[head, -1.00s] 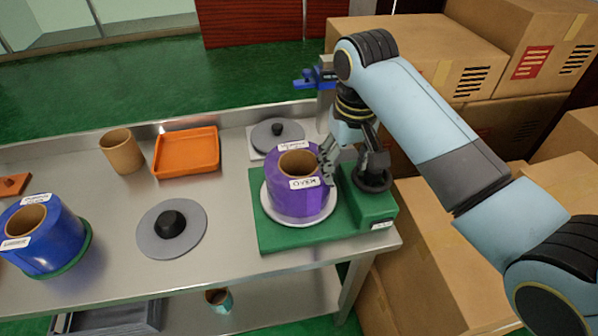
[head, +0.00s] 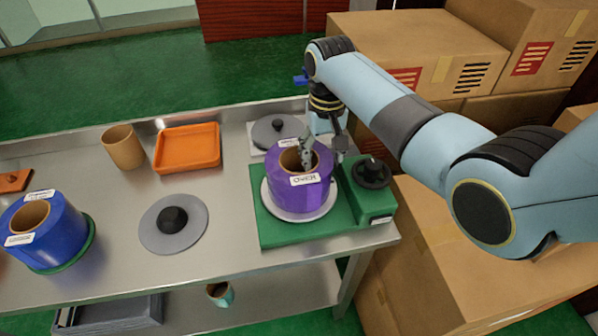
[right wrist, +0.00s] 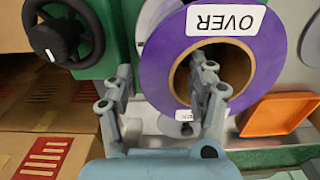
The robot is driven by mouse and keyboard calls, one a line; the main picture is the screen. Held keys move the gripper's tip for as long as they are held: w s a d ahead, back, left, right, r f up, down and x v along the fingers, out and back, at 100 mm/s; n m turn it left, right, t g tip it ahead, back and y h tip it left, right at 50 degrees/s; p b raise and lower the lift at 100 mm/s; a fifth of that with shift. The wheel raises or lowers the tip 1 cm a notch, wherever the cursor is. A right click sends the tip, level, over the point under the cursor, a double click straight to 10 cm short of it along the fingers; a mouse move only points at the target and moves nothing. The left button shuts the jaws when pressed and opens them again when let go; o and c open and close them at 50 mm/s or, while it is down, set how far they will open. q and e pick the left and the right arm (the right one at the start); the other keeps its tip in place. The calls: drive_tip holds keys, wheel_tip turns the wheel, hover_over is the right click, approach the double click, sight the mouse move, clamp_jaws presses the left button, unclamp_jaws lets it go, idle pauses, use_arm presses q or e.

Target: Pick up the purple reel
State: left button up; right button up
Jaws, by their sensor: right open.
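The purple reel (head: 299,189) sits on a pale round plate (head: 273,202) on the green applicator base (head: 257,228). It has white labels and a brown cardboard core. My right gripper (head: 323,148) is open at the reel's far right rim. One finger reaches over the core opening and the other is outside the reel. The right wrist view also shows the open fingers (right wrist: 161,78) spanning part of the purple reel (right wrist: 158,75), with one finger in front of the core hole. I cannot tell whether they touch it. My left gripper is not in view.
A dark knob (head: 371,172) stands on the base just right of the reel. A grey disc (head: 190,236), a blue reel (head: 62,236), an orange tray (head: 187,148) and a cardboard tube (head: 123,147) are on the steel table. Cardboard boxes (head: 440,215) stand right.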

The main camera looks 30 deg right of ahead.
drive_tip(key=shift+f, duration=0.8)
clamp_jaws()
drive_tip(key=shift+w+r, duration=0.15)
